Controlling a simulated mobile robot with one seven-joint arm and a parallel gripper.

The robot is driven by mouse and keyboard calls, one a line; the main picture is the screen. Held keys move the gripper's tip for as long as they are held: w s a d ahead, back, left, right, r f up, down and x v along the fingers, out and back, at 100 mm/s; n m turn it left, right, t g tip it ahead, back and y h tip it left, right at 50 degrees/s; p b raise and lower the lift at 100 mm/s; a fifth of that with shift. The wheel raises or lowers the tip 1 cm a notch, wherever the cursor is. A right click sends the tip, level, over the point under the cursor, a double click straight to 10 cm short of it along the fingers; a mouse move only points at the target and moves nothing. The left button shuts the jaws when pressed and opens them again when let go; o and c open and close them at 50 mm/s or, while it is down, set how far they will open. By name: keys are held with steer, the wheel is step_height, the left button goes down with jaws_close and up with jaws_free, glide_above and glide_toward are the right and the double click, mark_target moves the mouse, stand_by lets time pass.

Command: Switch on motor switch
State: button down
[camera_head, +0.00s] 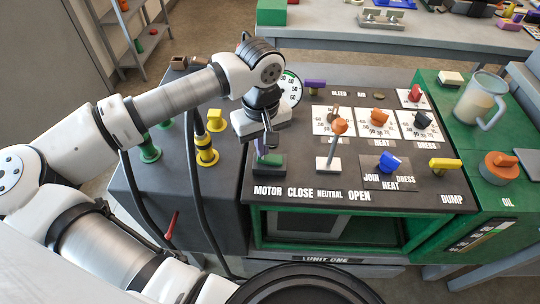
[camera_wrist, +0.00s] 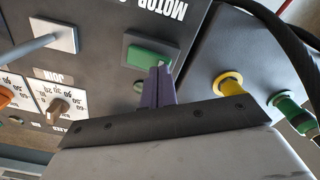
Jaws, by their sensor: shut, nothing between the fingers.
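In the wrist view the fingertips (camera_wrist: 161,70) overlap the lower right edge of the green rocker. I cannot tell whether they touch it. The fingers partly cover the switch in both views.
The orange-knobbed lever (camera_head: 339,127) stands right of the switch. Further right are a blue knob (camera_head: 389,163) and a yellow knob (camera_head: 445,164). Yellow fittings (camera_head: 206,152) and black hoses lie to the left. A clear jug (camera_head: 481,98) stands on the green right side.

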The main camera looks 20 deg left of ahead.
steer(key=shift+f+b, duration=0.65)
steer(key=shift+f, duration=0.05)
stand_by(0.4)
steer(key=shift+r+p, duration=1.6)
steer(key=shift+r, duration=1.95)
